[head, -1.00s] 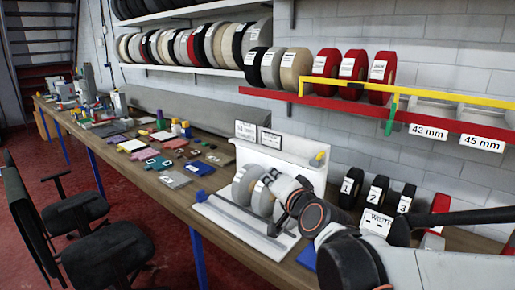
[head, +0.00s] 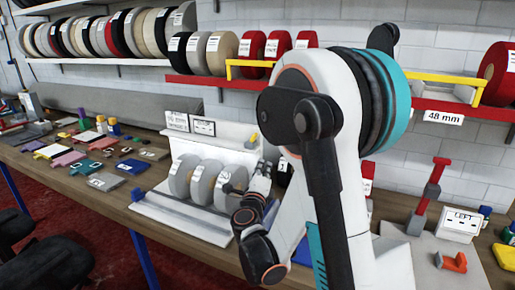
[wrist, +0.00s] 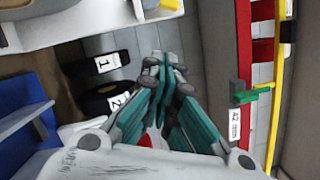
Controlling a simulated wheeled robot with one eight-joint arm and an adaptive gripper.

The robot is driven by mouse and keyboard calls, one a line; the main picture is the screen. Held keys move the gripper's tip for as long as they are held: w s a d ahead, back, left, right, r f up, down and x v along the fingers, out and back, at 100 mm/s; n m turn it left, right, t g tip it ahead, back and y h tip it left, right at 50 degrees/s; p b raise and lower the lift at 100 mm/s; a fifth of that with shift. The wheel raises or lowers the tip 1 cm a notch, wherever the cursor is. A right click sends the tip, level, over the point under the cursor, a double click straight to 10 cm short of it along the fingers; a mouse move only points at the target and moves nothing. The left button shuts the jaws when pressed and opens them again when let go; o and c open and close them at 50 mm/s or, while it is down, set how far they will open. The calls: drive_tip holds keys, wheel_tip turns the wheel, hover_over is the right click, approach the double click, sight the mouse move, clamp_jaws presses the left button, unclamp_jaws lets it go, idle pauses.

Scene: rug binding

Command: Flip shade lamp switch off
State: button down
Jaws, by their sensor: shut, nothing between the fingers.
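I cannot make out a shade lamp or its switch in either view. My gripper (wrist: 160,70) shows its teal fingers drawn together in the wrist view, with nothing held between them. In the head view my gripper (head: 262,172) is beside the rightmost grey disc of the white rack, above the bench. My own arm hides the bench and wall behind it.
A white rack (head: 160,208) with grey discs (head: 203,180) stands on the bench. Rolls numbered 1 (wrist: 107,62) and 2 (wrist: 115,101) lie near my gripper. A red rail (head: 440,105) runs along the wall. A box marked LEFT (head: 459,224) and red block pieces (head: 427,195) stand at right.

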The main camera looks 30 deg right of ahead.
sight(253, 139)
drive_tip(key=shift+s+d+f+m, duration=0.1)
drive_tip(key=shift+d+f+m, duration=0.15)
drive_tip(key=shift+f+m, duration=0.05)
drive_tip(key=shift+w+d+r+b, duration=0.45)
drive_tip(key=shift+w+d, duration=0.25)
drive_tip(key=shift+w, duration=1.05)
drive_tip(key=shift+w+d+r+b, duration=0.5)
drive_tip(key=shift+w+d, duration=0.25)
drive_tip(key=shift+w, duration=0.95)
drive_tip(key=shift+w+d+r+b, duration=0.45)
drive_tip(key=shift+w+d, duration=0.25)
drive_tip(key=shift+w, duration=1.05)
